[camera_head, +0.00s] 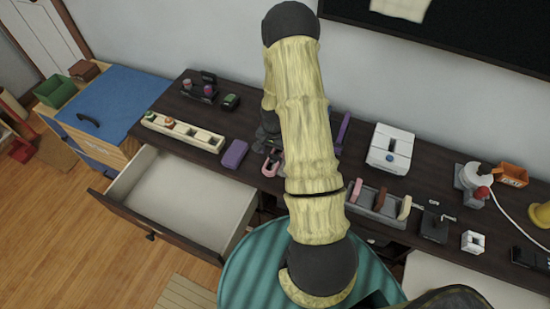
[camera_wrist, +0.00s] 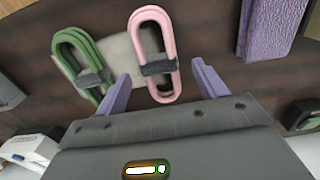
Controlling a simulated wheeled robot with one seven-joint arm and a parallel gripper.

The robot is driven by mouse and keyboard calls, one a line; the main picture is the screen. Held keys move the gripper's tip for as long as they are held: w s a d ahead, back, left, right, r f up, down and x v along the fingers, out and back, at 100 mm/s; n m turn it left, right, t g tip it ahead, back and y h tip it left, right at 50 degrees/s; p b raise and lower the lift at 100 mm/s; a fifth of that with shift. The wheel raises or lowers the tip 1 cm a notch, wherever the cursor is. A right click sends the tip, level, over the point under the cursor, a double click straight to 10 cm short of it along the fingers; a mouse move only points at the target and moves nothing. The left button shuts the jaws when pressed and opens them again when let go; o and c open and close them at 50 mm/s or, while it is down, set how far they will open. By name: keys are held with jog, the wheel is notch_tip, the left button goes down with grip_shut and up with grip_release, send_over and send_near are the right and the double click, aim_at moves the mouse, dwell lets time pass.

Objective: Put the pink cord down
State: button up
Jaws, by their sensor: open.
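The pink cord (camera_wrist: 153,35) is a bundled loop with a dark band around its middle. In the wrist view it lies partly on a pale plate (camera_wrist: 119,49), beside a green cord bundle (camera_wrist: 85,60). In the head view a small pink loop (camera_head: 271,165) shows on the dark desk, just left of my arm. My gripper (camera_wrist: 162,78) is open, with its two purple fingers apart. In the wrist view the lower end of the pink cord appears between the fingers, with gaps on both sides. Any contact cannot be told. My arm hides the gripper in the head view.
A purple box (camera_head: 234,155) lies left of the pink loop on the dark desk (camera_head: 300,178). An open, empty-looking drawer (camera_head: 180,198) juts out below. A grey tray with several coloured items (camera_head: 376,202) and a white device (camera_head: 391,149) stand right of my arm.

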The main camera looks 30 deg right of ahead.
aim_at(275, 157)
jog(key=shift+f, duration=1.5)
jog(key=shift+c, duration=0.4)
jog(key=c, duration=1.1)
notch_tip(275, 157, up, 10)
jog(key=shift+r+b, duration=0.1)
jog(key=shift+b, duration=0.35)
